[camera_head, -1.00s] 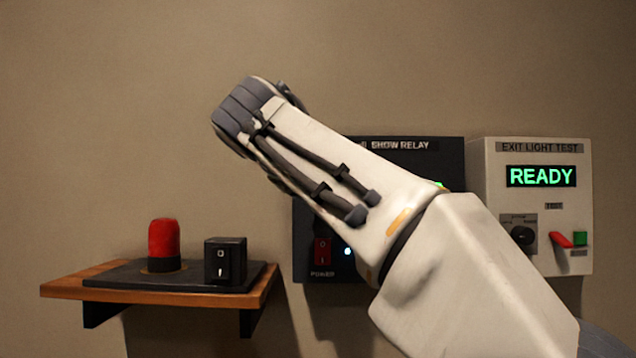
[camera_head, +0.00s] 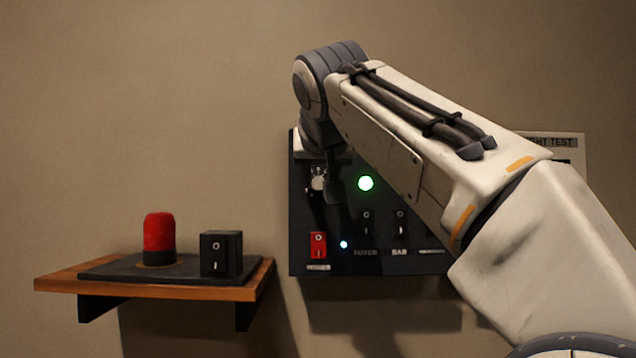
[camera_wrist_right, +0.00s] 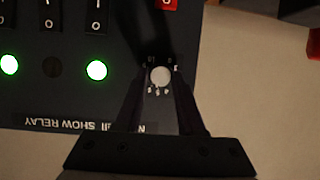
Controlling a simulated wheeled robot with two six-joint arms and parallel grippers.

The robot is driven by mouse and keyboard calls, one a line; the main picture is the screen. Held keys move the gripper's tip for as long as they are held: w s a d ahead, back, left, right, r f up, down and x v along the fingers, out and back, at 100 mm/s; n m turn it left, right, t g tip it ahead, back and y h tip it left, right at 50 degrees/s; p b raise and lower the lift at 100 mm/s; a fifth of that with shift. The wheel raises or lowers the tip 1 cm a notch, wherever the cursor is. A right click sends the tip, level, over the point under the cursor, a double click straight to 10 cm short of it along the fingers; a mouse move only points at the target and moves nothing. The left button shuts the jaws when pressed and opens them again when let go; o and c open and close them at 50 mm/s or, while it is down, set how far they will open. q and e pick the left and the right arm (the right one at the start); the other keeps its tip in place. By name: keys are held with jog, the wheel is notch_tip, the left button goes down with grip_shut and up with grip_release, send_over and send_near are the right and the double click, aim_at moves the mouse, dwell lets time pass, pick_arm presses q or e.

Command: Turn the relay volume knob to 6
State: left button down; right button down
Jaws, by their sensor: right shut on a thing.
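The show relay panel (camera_head: 300,262) is a black box on the wall, partly hidden behind my right arm. Its volume knob (camera_head: 318,178) is at the panel's upper left; it shows in the right wrist view as a pale round cap (camera_wrist_right: 160,76) ringed by small marks. My right gripper (camera_head: 326,184) is at the knob, and in the wrist view its two dark fingers (camera_wrist_right: 159,84) lie on either side of it, shut on it. The marks are too small to read, so I cannot tell the setting. My left gripper is not in view.
A green lamp (camera_head: 366,183), a red power switch (camera_head: 318,245) and other switches are close to the knob. A wooden shelf (camera_head: 200,290) at left holds a red-capped thing (camera_head: 159,232) and a black switch box (camera_head: 221,254). The exit light test box (camera_head: 572,143) is mostly hidden.

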jog(key=shift+f+m+y+b, duration=0.25)
jog(key=shift+m+y+b, duration=0.15)
jog(key=shift+m, duration=0.3)
jog(key=c, duration=0.5)
grip_release()
jog(key=shift+d+r, duration=0.1)
jog(key=v, duration=1)
jog(key=shift+s+d+r+b, duration=0.1)
jog(key=shift+s+b, duration=0.1)
jog(key=shift+b, duration=0.1)
